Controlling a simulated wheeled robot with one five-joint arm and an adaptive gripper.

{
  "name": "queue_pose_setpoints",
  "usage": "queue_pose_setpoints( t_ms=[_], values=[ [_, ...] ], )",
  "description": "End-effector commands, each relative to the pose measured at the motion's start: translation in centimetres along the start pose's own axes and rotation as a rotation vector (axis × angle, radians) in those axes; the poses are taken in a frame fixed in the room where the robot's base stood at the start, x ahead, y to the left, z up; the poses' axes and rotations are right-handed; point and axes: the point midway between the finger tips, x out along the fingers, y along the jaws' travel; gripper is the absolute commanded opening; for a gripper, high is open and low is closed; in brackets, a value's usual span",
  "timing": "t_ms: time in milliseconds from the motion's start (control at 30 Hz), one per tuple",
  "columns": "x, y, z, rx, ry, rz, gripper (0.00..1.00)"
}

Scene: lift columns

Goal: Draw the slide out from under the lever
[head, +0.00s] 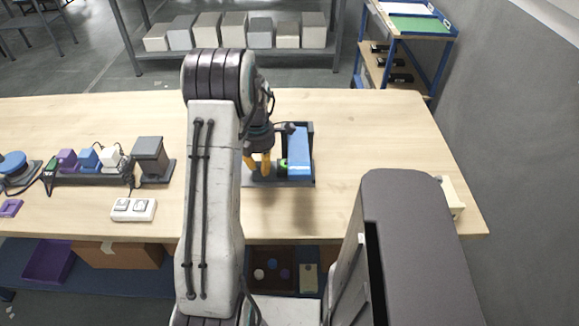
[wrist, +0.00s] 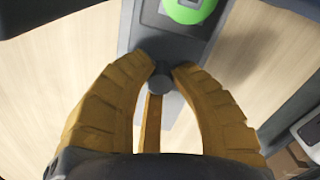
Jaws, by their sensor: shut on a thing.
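My gripper (head: 259,168) has its orange fingers pointing down over the left side of a dark device on the table. In the wrist view, my gripper (wrist: 161,70) is shut on a small dark round knob (wrist: 159,84). The knob stands at the end of a grey slide (wrist: 170,44), which carries a bright green disc (wrist: 188,8). In the head view, the green disc (head: 284,165) shows at the left edge of a long blue lever (head: 299,150). The dark base (head: 290,182) lies beneath. The arm and gripper hide part of the slide in the head view.
To the left stand a dark grey block (head: 150,157), a row of small coloured plugs (head: 88,160) and a white two-switch box (head: 133,209). A cream object (head: 450,198) sits at the right edge. The wooden table (head: 375,130) is clear right of the device.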

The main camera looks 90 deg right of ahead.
Motion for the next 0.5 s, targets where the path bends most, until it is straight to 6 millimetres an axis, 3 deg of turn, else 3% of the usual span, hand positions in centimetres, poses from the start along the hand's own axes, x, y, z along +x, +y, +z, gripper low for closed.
queue_pose_setpoints(
  t_ms=[500],
  values=[
    [0.1,1.4,-2.4,-0.002,0.001,-0.002,0.01]
  ],
)
